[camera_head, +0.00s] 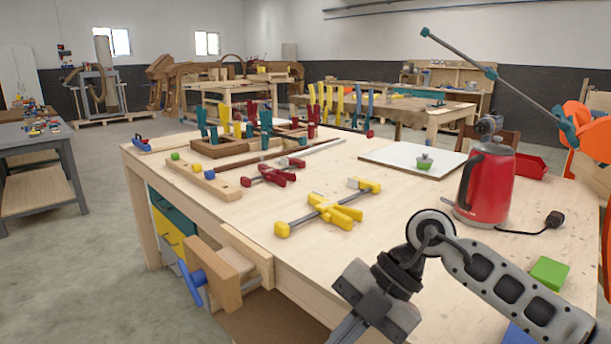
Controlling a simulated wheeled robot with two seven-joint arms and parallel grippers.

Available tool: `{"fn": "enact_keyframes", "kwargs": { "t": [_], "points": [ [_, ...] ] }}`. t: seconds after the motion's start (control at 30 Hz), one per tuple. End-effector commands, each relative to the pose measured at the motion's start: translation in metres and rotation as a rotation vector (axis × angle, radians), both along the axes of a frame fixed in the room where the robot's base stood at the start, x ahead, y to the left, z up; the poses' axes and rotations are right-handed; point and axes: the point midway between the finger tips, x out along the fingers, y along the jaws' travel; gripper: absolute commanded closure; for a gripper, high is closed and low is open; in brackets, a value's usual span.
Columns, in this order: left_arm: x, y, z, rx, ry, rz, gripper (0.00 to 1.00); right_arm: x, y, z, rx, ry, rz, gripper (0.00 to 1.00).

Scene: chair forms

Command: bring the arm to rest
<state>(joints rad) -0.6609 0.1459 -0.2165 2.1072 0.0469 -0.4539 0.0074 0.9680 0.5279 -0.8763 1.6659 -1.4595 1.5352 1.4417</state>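My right arm (505,284) comes in from the lower right. It rises to a round joint (431,229), bends there, and runs down and left out of the bottom edge, over the front right of the wooden workbench (330,262). No gripper fingertips show on it; that end of the arm is cut off by the frame. My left arm and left gripper are not in view. Nothing held can be seen.
A red kettle (486,186) stands close behind my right arm's bend, with a corded plug (553,219) beside it. A green block (550,271) lies by the arm. Yellow clamps (335,211) and a white board (405,162) lie farther left and back.

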Motion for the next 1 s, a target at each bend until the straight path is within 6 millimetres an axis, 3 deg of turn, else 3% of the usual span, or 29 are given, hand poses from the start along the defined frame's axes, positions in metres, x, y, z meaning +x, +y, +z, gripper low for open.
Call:
{"fn": "enact_keyframes", "kwargs": {
  "t": [0.1, 0.2, 0.33, 0.43, 0.53, 0.63, 0.8, 0.9, 1.0],
  "points": [
    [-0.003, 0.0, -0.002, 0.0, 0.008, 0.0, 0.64, -0.035, 0.052, 0.005, 0.382, 0.068, 0.04, 1.0],
    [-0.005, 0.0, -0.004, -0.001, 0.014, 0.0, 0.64, -0.051, 0.081, 0.03, 0.763, 0.115, -0.046, 1.0],
    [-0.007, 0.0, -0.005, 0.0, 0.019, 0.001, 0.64, -0.039, 0.078, 0.054, 1.165, 0.157, -0.349, 1.0],
    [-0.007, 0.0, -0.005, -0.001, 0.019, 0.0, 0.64, -0.016, 0.051, 0.045, 1.343, 0.187, -0.696, 1.0],
    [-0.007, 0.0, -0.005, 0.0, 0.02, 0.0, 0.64, 0.002, 0.011, 0.004, 1.377, 0.223, -1.097, 1.0],
    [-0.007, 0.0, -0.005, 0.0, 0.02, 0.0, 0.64, -0.001, -0.03, -0.06, 1.265, 0.283, -1.485, 1.0],
    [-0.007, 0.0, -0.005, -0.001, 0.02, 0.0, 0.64, -0.049, -0.075, -0.158, 0.935, 0.409, -1.901, 1.0],
    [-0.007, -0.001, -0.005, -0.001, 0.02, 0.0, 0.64, -0.082, -0.087, -0.194, 0.762, 0.479, -2.022, 1.0],
    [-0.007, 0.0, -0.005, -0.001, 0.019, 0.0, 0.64, -0.106, -0.093, -0.215, 0.646, 0.528, -2.08, 1.0]
  ]
}}
